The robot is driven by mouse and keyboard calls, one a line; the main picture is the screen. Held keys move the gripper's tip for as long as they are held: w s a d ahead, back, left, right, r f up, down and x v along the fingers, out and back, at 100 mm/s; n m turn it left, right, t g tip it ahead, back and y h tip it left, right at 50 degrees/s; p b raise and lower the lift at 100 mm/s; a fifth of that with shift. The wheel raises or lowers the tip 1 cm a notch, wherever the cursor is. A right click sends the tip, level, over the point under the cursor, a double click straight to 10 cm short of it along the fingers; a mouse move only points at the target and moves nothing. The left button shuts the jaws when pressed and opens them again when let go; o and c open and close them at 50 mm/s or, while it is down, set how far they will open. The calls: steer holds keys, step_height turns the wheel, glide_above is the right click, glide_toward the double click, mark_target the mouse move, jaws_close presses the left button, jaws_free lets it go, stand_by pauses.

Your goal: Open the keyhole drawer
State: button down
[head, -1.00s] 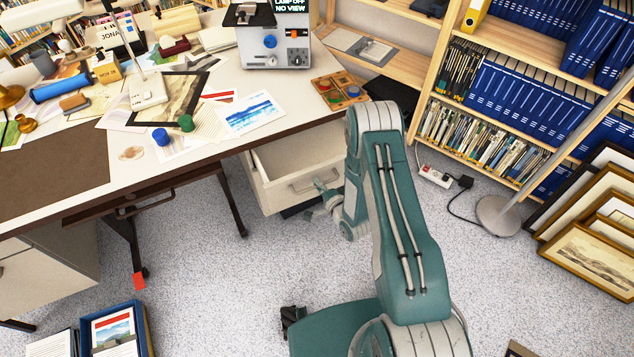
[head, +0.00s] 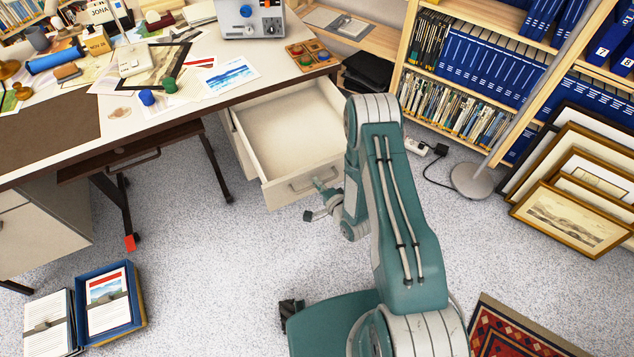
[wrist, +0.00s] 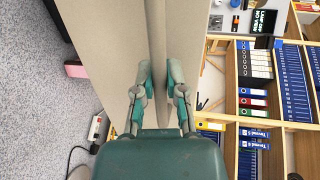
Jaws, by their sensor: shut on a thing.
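The beige drawer (head: 278,197) under the right end of the desk is pulled well out, and its inside looks empty. A bar handle (head: 300,185) sits on its front; I cannot make out a keyhole. My gripper (head: 322,188) is at the right part of this handle, shut on it, with my arm partly covering the drawer's right corner. In the wrist view, the two fingers of my gripper (wrist: 161,78) reach up against the beige drawer surfaces (wrist: 105,45).
The desk (head: 215,125) stands above the drawer, with a desk leg (head: 215,165) to its left. A lamp base (head: 473,181) and leaning framed prints (head: 572,218) are at right. A blue box (head: 112,305) lies front left. The floor before the drawer is clear.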

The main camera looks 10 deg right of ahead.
steer(key=shift+s+f, duration=0.15)
steer(key=shift+f, duration=0.1)
steer(key=c, duration=0.7)
jaws_free()
steer(key=shift+r, duration=0.1)
steer(key=v, duration=1.1)
steer(key=shift+s+d, duration=0.25)
steer(key=shift+s, duration=0.05)
